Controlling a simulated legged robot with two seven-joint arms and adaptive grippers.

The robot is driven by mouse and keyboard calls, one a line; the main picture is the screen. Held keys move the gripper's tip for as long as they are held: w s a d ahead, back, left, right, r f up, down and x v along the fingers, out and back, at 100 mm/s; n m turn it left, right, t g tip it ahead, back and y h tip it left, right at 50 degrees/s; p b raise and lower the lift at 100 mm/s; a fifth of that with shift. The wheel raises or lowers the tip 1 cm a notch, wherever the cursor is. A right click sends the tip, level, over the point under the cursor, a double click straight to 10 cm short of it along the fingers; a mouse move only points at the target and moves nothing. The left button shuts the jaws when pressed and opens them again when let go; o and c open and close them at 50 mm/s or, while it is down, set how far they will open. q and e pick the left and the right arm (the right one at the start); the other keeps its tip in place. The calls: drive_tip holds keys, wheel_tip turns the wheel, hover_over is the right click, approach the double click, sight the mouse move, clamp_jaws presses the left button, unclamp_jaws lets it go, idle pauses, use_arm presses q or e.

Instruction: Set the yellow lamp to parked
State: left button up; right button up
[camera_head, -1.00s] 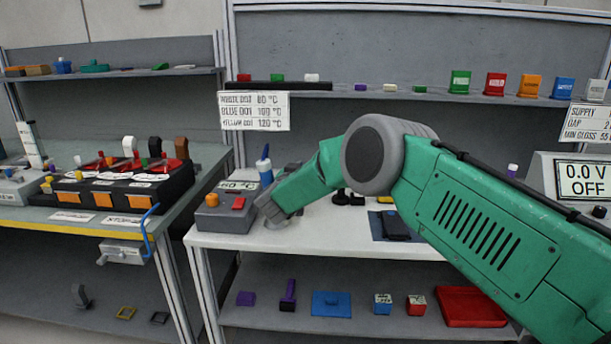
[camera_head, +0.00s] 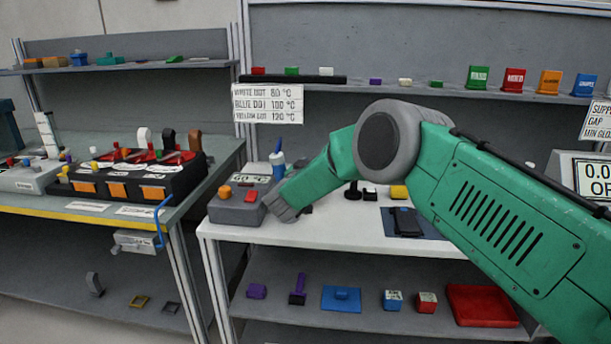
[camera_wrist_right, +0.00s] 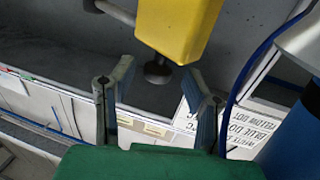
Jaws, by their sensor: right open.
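My right gripper (camera_wrist_right: 160,68) is open in the right wrist view, its two fingers apart. A large yellow body (camera_wrist_right: 178,28) with a dark round end hangs at the top of that view, near the gap between the fingertips; I cannot tell whether it is the yellow lamp. In the head view my right arm reaches in from the right, and its grey hand (camera_head: 284,207) is beside a grey station box (camera_head: 238,207). The fingers are not clear there. Small yellow parts show on the left bench, but none is clearly a lamp. My left gripper is not in view.
A black module (camera_head: 130,182) with coloured handles stands on the left bench, with a blue crank (camera_head: 161,220) at its edge. A dot-temperature sign (camera_head: 268,104) hangs above. Dark phone-like item (camera_head: 405,222) lies on the white table.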

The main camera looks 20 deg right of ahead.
drive_tip(key=v, duration=1)
drive_tip(key=shift+a, duration=0.2)
drive_tip(key=shift+f, duration=0.1)
